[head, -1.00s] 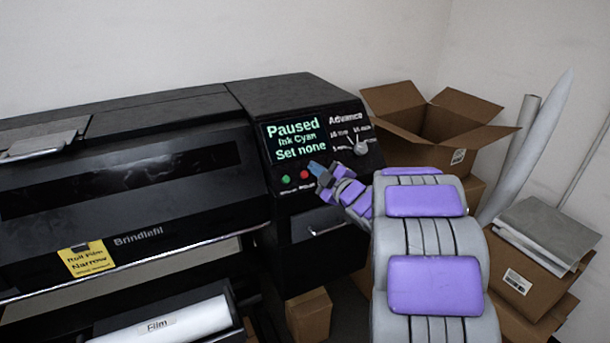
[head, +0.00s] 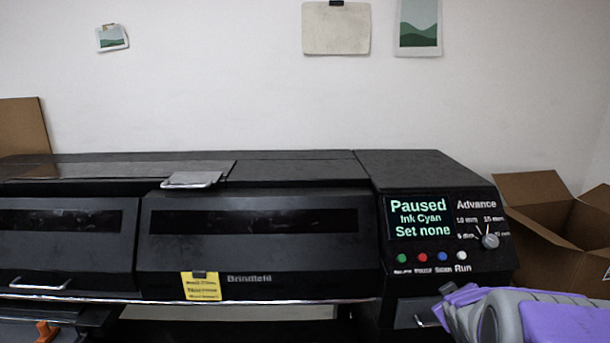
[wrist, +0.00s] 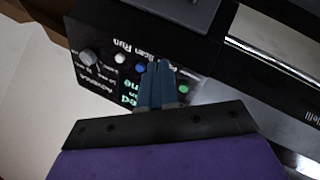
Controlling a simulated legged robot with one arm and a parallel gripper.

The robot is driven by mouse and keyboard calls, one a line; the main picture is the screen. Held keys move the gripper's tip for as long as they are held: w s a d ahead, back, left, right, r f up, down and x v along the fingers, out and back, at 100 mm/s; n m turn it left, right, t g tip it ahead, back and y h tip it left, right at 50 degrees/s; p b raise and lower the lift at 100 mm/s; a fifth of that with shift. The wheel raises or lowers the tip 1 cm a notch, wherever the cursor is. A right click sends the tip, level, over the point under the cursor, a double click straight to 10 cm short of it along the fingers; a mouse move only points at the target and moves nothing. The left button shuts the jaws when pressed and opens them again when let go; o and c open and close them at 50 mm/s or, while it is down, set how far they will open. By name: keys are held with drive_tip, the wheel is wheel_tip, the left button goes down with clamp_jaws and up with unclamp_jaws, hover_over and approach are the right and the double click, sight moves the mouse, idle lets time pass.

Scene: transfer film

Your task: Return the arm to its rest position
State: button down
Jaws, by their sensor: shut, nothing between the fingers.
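My arm, grey with purple pads, shows at the lower right of the head view; the fingers are not clear there. In the wrist view my gripper (wrist: 157,85) is shut and empty, its blue-grey fingers together in front of the printer's control panel. The black printer (head: 255,250) spans the head view. Its panel screen (head: 420,217) reads "Paused, Ink Cyan, Set none". Below it are a green button (head: 401,258), a red one (head: 422,258), a blue one (head: 442,257) and a white one marked Run (head: 461,255). The Advance knob (head: 490,241) is at right.
An open cardboard box (head: 535,188) stands right of the printer, close behind my arm. A yellow note (head: 201,286) hangs on the printer's front. A grey latch (head: 192,180) sits on its cover. The wall behind holds pinned sheets.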

drive_tip(key=s+a+f+m+g+y, duration=0.1)
drive_tip(key=s+a+g, duration=0.3)
drive_tip(key=s, duration=0.8)
drive_tip(key=s+a+f+m+g+y, duration=0.1)
drive_tip(key=s+a+g, duration=0.3)
drive_tip(key=s+a, duration=0.4)
drive_tip(key=s+a+f+m+g+y, duration=0.1)
drive_tip(key=s+a, duration=0.5)
drive_tip(key=s, duration=1)
wheel_tip(320, 180, down, 2)
drive_tip(key=m+g, duration=0.1)
drive_tip(key=g, duration=0.1)
drive_tip(key=shift+f+g+y, duration=0.15)
drive_tip(key=shift+g+y, duration=0.25)
